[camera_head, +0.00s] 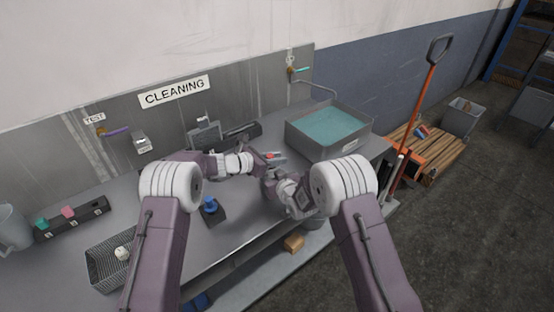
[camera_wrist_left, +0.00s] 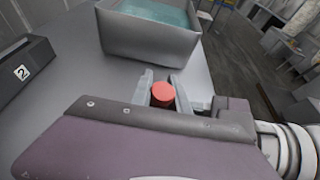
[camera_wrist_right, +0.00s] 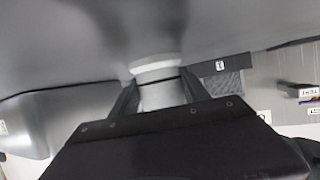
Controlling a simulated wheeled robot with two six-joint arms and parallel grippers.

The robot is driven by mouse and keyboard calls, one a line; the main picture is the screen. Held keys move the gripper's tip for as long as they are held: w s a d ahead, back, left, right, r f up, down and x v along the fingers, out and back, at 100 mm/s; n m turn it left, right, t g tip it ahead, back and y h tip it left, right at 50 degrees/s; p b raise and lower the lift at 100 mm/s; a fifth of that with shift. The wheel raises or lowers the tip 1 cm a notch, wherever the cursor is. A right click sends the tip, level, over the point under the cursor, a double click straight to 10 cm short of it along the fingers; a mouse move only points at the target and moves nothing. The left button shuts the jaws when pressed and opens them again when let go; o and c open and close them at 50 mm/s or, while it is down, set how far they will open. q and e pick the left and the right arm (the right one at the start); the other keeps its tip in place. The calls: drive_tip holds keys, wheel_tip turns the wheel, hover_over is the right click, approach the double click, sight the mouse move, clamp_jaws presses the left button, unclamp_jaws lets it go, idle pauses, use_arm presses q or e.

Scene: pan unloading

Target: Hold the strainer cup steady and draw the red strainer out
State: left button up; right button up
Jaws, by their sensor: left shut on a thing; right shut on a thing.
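The red strainer (camera_wrist_left: 163,94) shows as a round red end between the fingers of my left gripper (camera_wrist_left: 163,92), which is shut on it. In the head view the red strainer (camera_head: 270,156) is a small red spot above the bench, beside my left gripper (camera_head: 266,160). The strainer cup (camera_wrist_right: 158,82), pale grey with a lighter rim, is between the fingers of my right gripper (camera_wrist_right: 157,95), which is shut on it. The two grippers are close together. I cannot tell how much of the strainer is inside the cup.
A grey basin of teal liquid (camera_head: 292,134) stands at the back right of the bench. A dark stand with a blue item (camera_head: 209,206) is at the middle front. A wire basket (camera_head: 97,270) with a white item is at the left. Some bare bench (camera_head: 245,215) lies in front.

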use_arm(q)
drive_tip(key=shift+a+f, duration=0.1)
drive_tip(key=shift+f, duration=0.15)
clamp_jaws()
drive_tip(key=shift+r, duration=0.7)
use_arm(e)
drive_tip(key=shift+w, duration=0.1)
use_arm(q)
drive_tip(key=shift+r, duration=3)
use_arm(e)
drive_tip(key=o, duration=1.6)
